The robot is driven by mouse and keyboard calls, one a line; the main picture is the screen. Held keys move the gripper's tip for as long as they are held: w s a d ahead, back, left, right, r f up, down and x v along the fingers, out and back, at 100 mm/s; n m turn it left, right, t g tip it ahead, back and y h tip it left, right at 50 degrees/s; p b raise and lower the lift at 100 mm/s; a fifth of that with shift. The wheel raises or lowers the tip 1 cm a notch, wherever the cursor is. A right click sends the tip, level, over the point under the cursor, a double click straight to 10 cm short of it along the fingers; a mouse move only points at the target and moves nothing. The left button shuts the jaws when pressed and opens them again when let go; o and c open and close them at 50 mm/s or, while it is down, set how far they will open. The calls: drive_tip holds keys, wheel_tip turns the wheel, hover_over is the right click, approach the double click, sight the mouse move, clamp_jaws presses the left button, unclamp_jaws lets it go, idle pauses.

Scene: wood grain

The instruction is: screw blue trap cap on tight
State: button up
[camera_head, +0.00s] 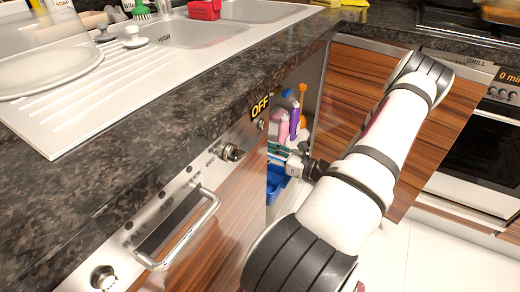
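My gripper (293,161) reaches into the open cupboard under the sink counter. It is small and partly hidden by the cupboard's front edge and my own arm, so I cannot tell whether its fingers are open or shut. A blue object (276,181), perhaps a bucket or tub, shows just below the gripper inside the cupboard. I cannot make out the trap or its blue cap for certain. A small blue patch (287,92) shows higher up among the bottles.
A wood-grain door (345,100) stands right of the opening. An appliance front with a handle (190,233) lies left. The dark countertop (190,100) overhangs. White floor (405,255) is clear at lower right.

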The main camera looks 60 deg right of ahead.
drive_tip(key=shift+w, duration=0.25)
drive_tip(key=o, duration=1.3)
drive_tip(key=shift+s, duration=0.25)
drive_tip(key=s, duration=1.1)
drive_tip(key=shift+s+d, duration=0.35)
drive_tip(key=shift+d, duration=0.1)
